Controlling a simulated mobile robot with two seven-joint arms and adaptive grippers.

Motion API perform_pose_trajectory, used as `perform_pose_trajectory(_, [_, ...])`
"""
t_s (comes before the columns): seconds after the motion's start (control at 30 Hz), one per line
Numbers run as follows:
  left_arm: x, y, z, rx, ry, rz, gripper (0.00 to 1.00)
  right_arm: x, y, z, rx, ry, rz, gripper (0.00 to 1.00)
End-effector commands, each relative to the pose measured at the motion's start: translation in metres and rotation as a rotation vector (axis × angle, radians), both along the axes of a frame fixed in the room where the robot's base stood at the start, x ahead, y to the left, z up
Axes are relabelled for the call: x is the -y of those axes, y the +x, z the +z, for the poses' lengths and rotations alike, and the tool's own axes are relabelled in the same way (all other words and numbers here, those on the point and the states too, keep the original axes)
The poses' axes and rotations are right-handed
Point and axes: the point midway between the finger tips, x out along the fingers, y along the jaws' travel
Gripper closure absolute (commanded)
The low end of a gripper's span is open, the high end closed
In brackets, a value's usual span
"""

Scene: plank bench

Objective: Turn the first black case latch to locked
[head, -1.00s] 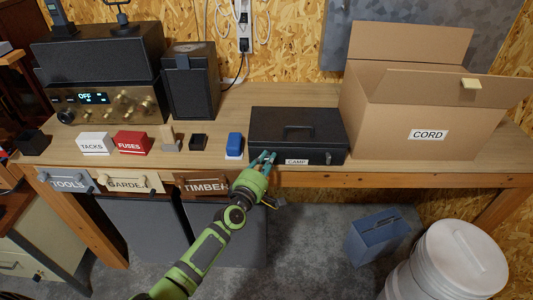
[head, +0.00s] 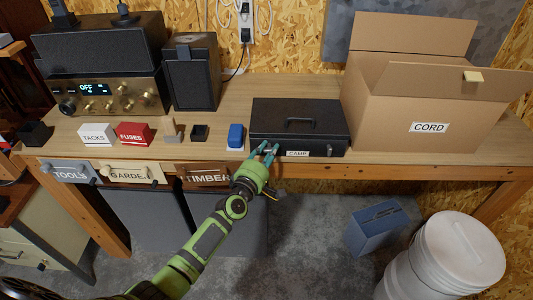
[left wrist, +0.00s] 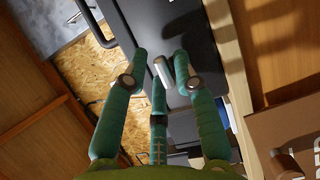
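The black case (head: 275,118) sits on the bench with a CAMP label on its front and a handle on its lid. One silver latch (head: 329,150) shows at the right of its front. The left latch (left wrist: 162,71) shows in the left wrist view as a small pale metal piece at my left gripper's fingertips. My left gripper (head: 268,149) is at the case's front left, its teal fingers spread. In the left wrist view the fingers (left wrist: 160,62) stand on either side of the latch; contact is unclear. My right gripper is not in view.
The CORD carton (head: 395,105) stands close right of the case. A blue block (head: 236,136) is just left of it. The TIMBER drawer (head: 203,178) is below the bench edge. A white bucket (head: 455,255) and blue box (head: 378,230) stand on the floor.

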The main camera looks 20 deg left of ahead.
Motion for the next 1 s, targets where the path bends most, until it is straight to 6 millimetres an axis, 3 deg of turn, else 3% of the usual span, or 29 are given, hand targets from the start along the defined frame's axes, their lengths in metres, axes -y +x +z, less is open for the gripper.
perform_pose_trajectory(0.17, [-0.001, -0.013, -0.002, -0.002, -0.004, 0.0, 0.71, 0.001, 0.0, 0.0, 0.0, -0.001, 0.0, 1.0])
perform_pose_trajectory(0.5, [-0.009, -0.079, -0.002, -0.003, 0.0, 0.0, 0.71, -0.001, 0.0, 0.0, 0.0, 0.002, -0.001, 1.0])
perform_pose_trajectory(0.7, [-0.014, -0.109, -0.002, -0.002, 0.002, 0.001, 0.71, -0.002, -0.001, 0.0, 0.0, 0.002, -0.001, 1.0])
perform_pose_trajectory(1.0, [-0.014, -0.119, -0.001, 0.0, 0.0, 0.001, 0.71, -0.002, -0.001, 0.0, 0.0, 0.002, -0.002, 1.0])
